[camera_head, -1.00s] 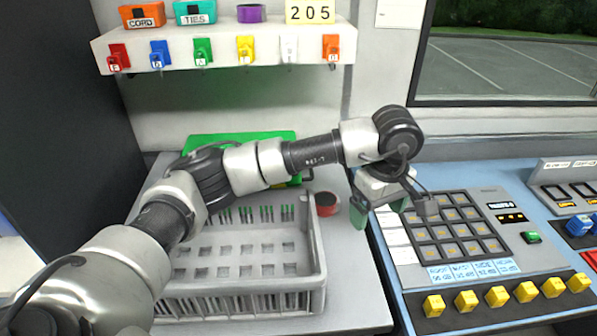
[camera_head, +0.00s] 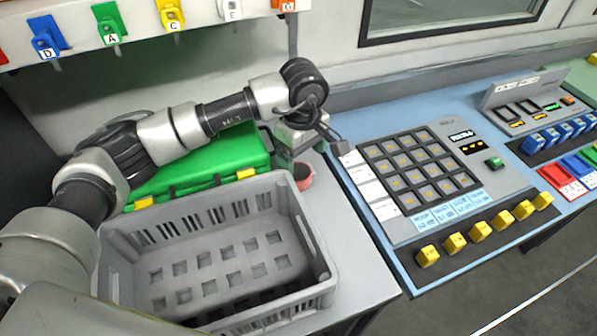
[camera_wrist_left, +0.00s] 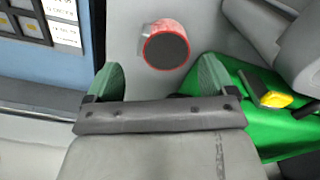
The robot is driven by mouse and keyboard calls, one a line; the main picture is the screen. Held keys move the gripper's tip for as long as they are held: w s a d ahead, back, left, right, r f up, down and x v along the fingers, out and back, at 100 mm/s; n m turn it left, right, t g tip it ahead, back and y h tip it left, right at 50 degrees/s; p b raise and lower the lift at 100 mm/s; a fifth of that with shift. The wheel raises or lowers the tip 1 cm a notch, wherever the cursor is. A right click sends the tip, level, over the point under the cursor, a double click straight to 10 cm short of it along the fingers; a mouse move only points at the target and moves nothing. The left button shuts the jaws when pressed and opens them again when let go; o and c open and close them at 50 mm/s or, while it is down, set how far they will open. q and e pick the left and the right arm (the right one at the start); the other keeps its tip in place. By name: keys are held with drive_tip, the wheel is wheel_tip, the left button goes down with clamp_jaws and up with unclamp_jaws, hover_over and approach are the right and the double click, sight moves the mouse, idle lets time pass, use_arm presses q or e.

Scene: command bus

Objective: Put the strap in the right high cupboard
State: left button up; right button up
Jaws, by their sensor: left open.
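A small red roll with a dark round face (camera_head: 304,177) lies on the grey counter, right of the green case; it may be the strap, but I cannot be sure. In the left wrist view the red roll (camera_wrist_left: 166,45) shows beyond and between my fingertips. My left gripper (camera_head: 291,158) is open and empty, just behind the roll in the head view and partly overlapping its edge. Its two green fingers show in the left wrist view (camera_wrist_left: 160,80), apart from the roll. My right gripper and the right high cupboard are not in view.
A grey plastic crate (camera_head: 318,240) stands empty in front of a green case (camera_head: 190,172) with yellow latches. A blue control console (camera_head: 395,262) with a keypad is at the right. A white shelf with coloured tags (camera_head: 140,50) hangs above.

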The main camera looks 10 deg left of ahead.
sight(300, 171)
use_arm(q)
drive_tip(key=f, duration=0.1)
drive_tip(key=f+p, duration=0.1)
drive_tip(key=f, duration=0.1)
drive_tip(key=f+p, duration=0.1)
drive_tip(key=f, duration=0.1)
drive_tip(key=shift+s+a, duration=0.1)
drive_tip(key=shift+a, duration=0.15)
drive_tip(key=shift+f, duration=0.25)
drive_tip(key=c, duration=0.7)
drive_tip(key=shift+c, duration=0.2)
drive_tip(key=shift+r, duration=0.1)
